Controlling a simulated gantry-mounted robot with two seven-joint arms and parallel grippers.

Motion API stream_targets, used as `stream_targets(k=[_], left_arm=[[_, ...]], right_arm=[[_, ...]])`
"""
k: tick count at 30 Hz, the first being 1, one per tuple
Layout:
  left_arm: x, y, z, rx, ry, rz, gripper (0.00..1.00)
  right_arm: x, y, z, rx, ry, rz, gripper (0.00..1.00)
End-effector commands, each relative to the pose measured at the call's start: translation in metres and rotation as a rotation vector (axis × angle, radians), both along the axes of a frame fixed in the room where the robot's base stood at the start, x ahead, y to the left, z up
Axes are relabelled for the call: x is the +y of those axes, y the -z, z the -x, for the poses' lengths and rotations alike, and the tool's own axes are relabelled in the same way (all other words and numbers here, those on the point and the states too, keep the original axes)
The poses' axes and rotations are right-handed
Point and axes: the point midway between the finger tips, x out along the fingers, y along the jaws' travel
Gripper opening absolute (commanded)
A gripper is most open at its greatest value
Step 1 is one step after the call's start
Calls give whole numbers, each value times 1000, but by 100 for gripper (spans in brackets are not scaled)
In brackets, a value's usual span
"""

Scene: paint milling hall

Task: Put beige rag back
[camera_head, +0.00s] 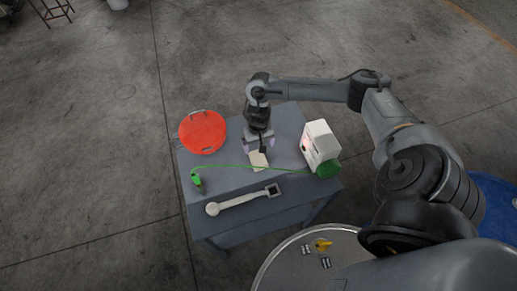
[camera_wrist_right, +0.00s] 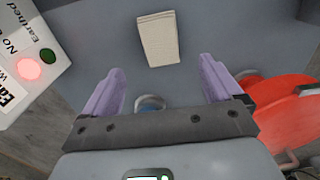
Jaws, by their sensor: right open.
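The beige rag (camera_head: 259,160) lies folded flat on the grey table (camera_head: 225,178), near its middle. It also shows in the right wrist view (camera_wrist_right: 158,38), at the top centre, ahead of the fingers. My right gripper (camera_head: 259,146) is above the table beside the rag, on its far side. In the right wrist view its two purple fingers (camera_wrist_right: 161,80) are spread wide with nothing between them, and the rag lies beyond their tips. My left gripper is not in view.
A red round lid (camera_head: 203,132) with handles lies left on the table. A white box (camera_head: 320,146) with lights stands right, joined by a green cable to a green clamp (camera_head: 197,181). A white-handled tool (camera_head: 240,200) lies in front. A drum (camera_head: 290,272) stands nearer.

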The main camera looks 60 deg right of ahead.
Motion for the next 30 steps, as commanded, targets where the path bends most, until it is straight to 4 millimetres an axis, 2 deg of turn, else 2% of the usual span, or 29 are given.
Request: stream_targets(k=[2,5,8,11,15,18,21,25,30], left_arm=[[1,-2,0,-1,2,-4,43],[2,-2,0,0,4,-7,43],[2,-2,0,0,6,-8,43],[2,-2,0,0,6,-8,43],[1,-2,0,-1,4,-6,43],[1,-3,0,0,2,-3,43],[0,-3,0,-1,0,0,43],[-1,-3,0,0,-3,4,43],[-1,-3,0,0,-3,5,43]], right_arm=[[1,-8,0,-2,-4,-1,92],[10,-9,-2,-15,-39,-8,92],[38,0,-8,-60,-144,-27,92],[86,15,-18,-151,-317,-52,92],[179,25,-26,-345,-593,-73,92],[238,15,-26,-491,-744,-48,92],[276,-4,-20,-593,-828,12,92],[290,-30,-3,-622,-870,106,92],[272,-48,37,-516,-883,175,92]])
